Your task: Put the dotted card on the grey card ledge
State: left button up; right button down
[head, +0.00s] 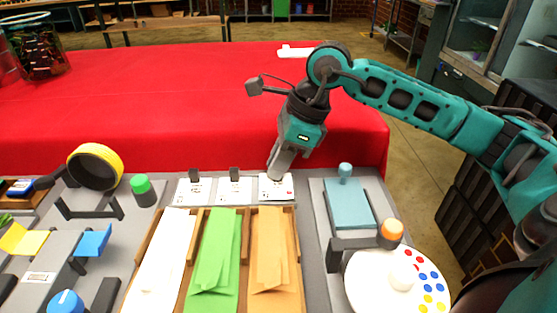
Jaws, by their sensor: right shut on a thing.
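Three white cards with small printed marks lie in a row behind the paper tray: a left card (193,193), a middle card (234,192) and a right card (268,193). The left and middle cards each have a dark grip block at the back edge. The right card shows a small reddish mark and looks like the dotted card, but its print is too small to be sure. My right gripper (274,174) points down at that card's back edge and is shut on its grip, which the fingers hide. I cannot tell for certain which grey part is the card ledge. My left gripper is out of view.
A wooden tray (142,256) holds white, green and orange paper. Left are a yellow-black roll (95,166), a green-capped pot (143,190) and a grey block (38,270) with yellow and blue pieces. Right are a teal pad (348,205) and a white disc with coloured dots (375,285).

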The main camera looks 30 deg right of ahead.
jog(key=shift+f+b, duration=0.3)
jog(key=shift+b, duration=0.1)
dwell(0.6)
jog(key=c, duration=0.6)
grip_release()
jog(key=shift+r+p, duration=2.6)
jog(key=shift+r, duration=0.95)
jog(key=shift+s+f, duration=0.1)
